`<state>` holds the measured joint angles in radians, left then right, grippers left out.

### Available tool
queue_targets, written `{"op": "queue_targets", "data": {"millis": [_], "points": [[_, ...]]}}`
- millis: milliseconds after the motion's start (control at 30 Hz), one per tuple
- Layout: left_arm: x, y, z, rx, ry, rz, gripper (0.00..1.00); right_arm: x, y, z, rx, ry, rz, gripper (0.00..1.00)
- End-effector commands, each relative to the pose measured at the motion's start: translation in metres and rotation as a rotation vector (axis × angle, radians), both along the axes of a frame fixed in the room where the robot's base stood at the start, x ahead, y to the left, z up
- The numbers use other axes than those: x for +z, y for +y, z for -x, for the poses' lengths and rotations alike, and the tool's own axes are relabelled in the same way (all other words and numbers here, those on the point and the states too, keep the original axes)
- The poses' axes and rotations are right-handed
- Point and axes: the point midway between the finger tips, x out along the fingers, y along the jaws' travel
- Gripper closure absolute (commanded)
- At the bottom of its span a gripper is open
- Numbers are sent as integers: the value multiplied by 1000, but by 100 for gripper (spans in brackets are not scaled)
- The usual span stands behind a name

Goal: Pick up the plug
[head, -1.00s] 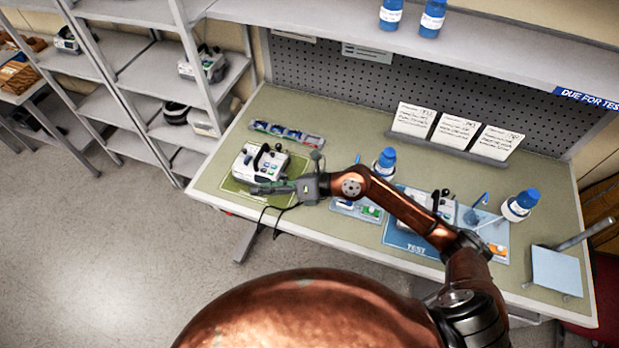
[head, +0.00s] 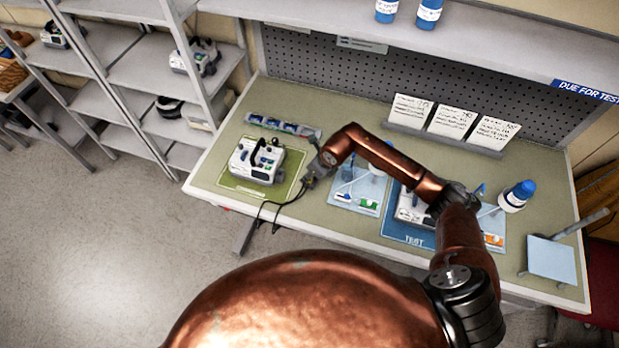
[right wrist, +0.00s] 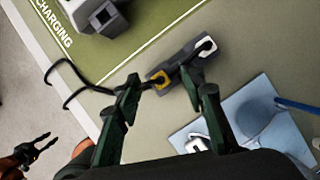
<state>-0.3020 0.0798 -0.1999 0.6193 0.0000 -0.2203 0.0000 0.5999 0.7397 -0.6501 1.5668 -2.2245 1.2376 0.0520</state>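In the right wrist view, a plug with a yellow face (right wrist: 158,79) sits at the near end of a dark grey block (right wrist: 181,62), with a black cable (right wrist: 110,79) running left from it. A white plug (right wrist: 205,46) with a dark cable is at the block's far end. My right gripper (right wrist: 164,82) is open, its dark green fingers spread on either side of the yellow plug; contact is not clear. In the head view my right gripper (head: 311,178) is over the table right of the green mat, hiding the block. My left gripper (right wrist: 38,150) appears open, away from the table, in the right wrist view.
A white pump (head: 257,160) stands on the green charging mat (head: 232,184). A row of small items in a tray (head: 284,125) lies behind it. A light-blue mat (head: 343,190) lies to the right, then the blue TEST mat (head: 400,231) and a bottle (head: 516,196).

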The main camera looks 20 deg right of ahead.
Motion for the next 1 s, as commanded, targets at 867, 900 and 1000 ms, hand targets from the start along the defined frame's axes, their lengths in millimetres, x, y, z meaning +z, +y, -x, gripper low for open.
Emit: {"op": "queue_targets", "data": {"millis": [867,900,1000], "points": [[2,0,-3,-1,-3,0,70,-13,3,-4,0,0,-1,97],[2,0,-3,-1,-4,0,70,-13,3,-4,0,0,-1,100],[2,0,-3,-1,-4,0,70,-12,3,-4,0,0,-1,100]]}}
